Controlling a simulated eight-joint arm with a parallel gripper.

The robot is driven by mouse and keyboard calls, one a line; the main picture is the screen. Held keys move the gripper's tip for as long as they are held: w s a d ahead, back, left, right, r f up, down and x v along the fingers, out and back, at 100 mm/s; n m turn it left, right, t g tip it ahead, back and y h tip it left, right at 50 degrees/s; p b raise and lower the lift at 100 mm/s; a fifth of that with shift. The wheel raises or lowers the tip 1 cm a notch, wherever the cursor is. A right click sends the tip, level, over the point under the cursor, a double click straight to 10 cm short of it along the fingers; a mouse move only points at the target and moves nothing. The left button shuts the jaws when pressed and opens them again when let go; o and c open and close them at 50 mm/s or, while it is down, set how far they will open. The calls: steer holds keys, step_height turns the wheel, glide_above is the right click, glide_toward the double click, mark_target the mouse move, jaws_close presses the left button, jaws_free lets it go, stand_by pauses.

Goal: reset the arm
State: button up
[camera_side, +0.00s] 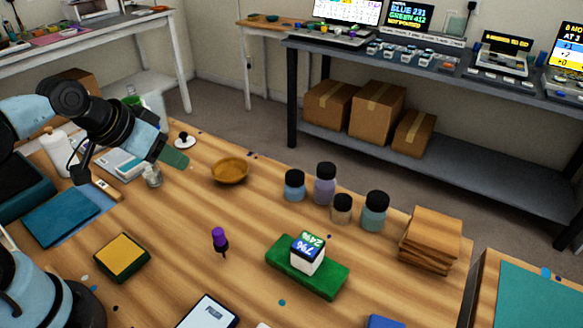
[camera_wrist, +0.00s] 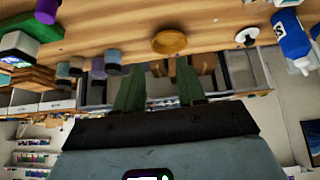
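My gripper (camera_side: 174,158) is raised over the back left of the wooden table, its green fingers pointing toward the right in the side view. In the wrist view the two green fingers of my gripper (camera_wrist: 158,60) stand apart with nothing between them. The wrist picture shows the table along its top, with the room beyond. A wooden bowl (camera_side: 230,170) sits on the table to the right of my gripper; it also shows in the wrist view (camera_wrist: 169,42).
Several capped bottles (camera_side: 325,184) stand at the back, left of stacked wood pieces (camera_side: 430,241). A white block with a lit display (camera_side: 307,254) sits on a green block (camera_side: 290,270). A purple-topped dropper (camera_side: 219,239) and a yellow-topped pad (camera_side: 122,257) are nearer the front.

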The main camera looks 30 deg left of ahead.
steer(key=shift+s+d, duration=0.45)
